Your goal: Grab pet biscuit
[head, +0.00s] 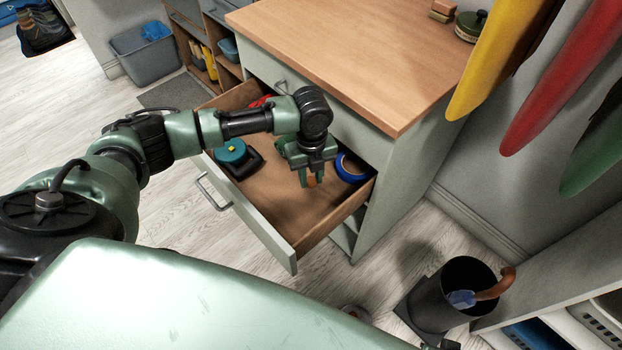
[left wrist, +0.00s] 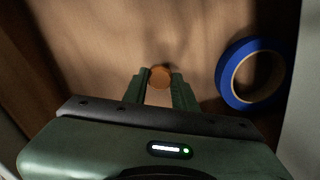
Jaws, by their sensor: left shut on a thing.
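The pet biscuit, a small round orange-brown piece, shows between the fingertips of my left gripper in the left wrist view (left wrist: 159,77). In the head view the biscuit (head: 311,181) shows at the lower end of the fingers. My left gripper (head: 306,178) reaches down into the open drawer (head: 265,215) and is shut on the biscuit. I cannot tell whether the biscuit touches the drawer floor. My right gripper is not in view.
A blue tape roll (head: 352,168) lies in the drawer to the right, also in the left wrist view (left wrist: 250,74). A teal round item (head: 231,151) on a black tray lies left. The wooden countertop (head: 345,45) overhangs behind. A black bin (head: 455,300) stands at right.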

